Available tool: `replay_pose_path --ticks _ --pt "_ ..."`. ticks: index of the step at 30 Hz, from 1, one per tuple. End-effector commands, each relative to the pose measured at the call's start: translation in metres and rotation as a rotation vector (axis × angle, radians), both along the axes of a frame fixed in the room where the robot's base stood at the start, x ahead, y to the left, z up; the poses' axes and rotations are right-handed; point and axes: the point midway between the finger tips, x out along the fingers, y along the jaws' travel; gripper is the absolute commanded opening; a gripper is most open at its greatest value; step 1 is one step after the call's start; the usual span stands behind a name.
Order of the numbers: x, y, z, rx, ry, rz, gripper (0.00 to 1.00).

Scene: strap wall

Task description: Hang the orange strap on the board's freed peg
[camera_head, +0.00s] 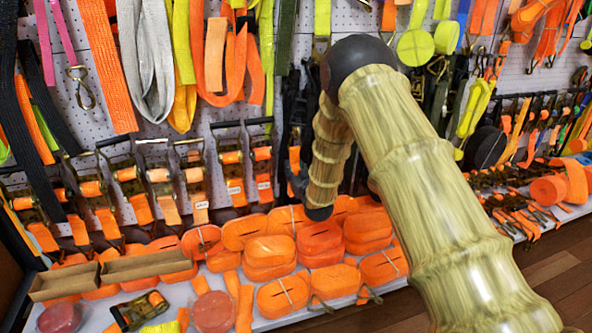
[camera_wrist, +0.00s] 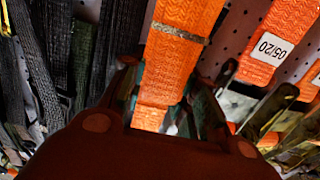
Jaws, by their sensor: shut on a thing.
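In the wrist view an orange strap (camera_wrist: 175,65) with a thin tan band across it runs down between the two fingers of my gripper (camera_wrist: 165,92). The fingers are shut on the strap, one on each side of it. In the camera on my body, my arm covers the middle of the board (camera_head: 220,110), and my gripper is mostly hidden behind it among dark straps. A small orange piece (camera_head: 294,158) shows there, but I cannot tell if it is the held strap. I cannot pick out a freed peg in either view.
Orange ratchet straps (camera_head: 235,190) hang close by; one with a "05/20" label (camera_wrist: 262,55) is right of my gripper. Dark straps (camera_wrist: 60,60) crowd its left. Rolled orange straps (camera_head: 268,255) and cardboard trays (camera_head: 65,282) fill the shelf below. Wooden floor is clear at right.

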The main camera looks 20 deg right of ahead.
Motion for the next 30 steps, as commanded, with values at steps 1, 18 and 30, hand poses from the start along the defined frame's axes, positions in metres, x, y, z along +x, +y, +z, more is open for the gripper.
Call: replay_pose_path --ticks 1,18,30 --pt "0.0001 -0.0001 0.0005 0.000 -0.001 0.000 0.01" --pt "0.0000 -0.0002 0.0003 0.000 -0.001 0.000 0.55" --pt "-0.0065 -0.0005 -0.0004 0.000 0.001 0.000 0.55"
